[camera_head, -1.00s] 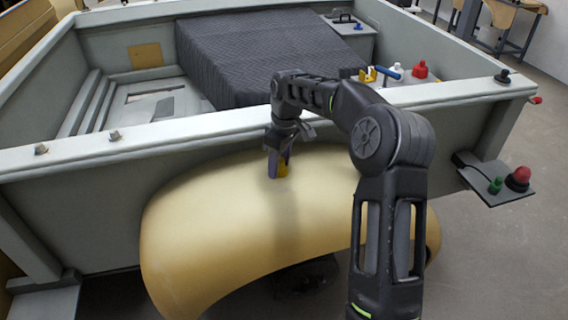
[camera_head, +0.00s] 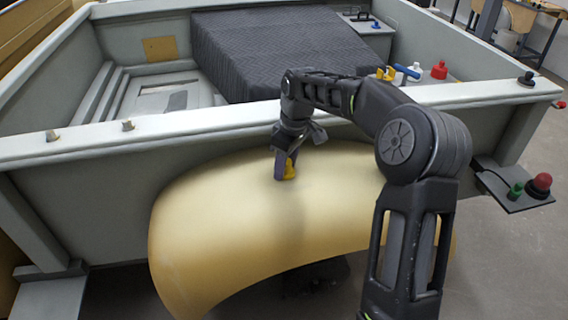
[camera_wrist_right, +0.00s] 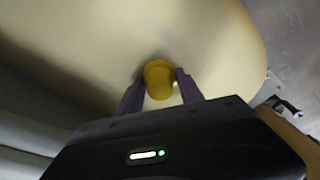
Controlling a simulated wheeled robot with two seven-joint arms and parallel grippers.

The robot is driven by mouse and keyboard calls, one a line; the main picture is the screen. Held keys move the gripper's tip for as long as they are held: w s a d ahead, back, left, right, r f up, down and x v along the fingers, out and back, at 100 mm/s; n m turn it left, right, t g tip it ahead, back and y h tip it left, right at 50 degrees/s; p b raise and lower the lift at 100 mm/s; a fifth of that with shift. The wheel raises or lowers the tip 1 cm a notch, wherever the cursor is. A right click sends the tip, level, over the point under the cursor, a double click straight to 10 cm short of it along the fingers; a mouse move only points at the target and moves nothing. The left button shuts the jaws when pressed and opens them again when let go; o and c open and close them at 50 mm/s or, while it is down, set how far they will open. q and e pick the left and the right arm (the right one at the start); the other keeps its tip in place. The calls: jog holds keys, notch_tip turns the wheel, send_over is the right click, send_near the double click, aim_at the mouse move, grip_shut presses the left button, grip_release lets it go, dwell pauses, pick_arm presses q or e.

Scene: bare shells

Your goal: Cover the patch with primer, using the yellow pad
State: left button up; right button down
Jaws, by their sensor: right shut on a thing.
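My right gripper (camera_head: 285,166) reaches down over the large curved tan panel (camera_head: 215,220), which bulges from the side of the grey box body. It is shut on the yellow pad (camera_head: 290,169). In the right wrist view the round yellow pad (camera_wrist_right: 158,80) sits between the two purplish fingers of the right gripper (camera_wrist_right: 160,88), with the tan panel (camera_wrist_right: 90,35) behind it. The pad is close to the panel's surface; I cannot tell if it touches. No clear edge of a patch or primer can be made out on the panel. My left gripper is not in view.
The grey box wall (camera_head: 200,125) runs behind the panel, with small knobs on its rim. Inside are a dark ribbed cover (camera_head: 275,55), a red bottle (camera_head: 439,70) and a blue-handled tool (camera_head: 406,72). A side shelf (camera_head: 510,200) holds a red and a green knob.

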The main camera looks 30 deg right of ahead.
aim_at(290, 193)
jog(key=shift+s+f, duration=0.1)
jog(key=shift+s+a+b, duration=0.15)
jog(key=shift+s+b, duration=0.5)
jog(key=shift+s, duration=0.25)
jog(key=shift+s+a, duration=0.25)
jog(key=shift+s, duration=0.45)
jog(key=shift+b, duration=0.3)
jog(key=shift+s+a+b, duration=0.25)
jog(key=shift+s+b, duration=0.35)
jog(key=shift+s, duration=0.25)
jog(key=shift+s+a, duration=0.3)
jog(key=shift+s, duration=0.45)
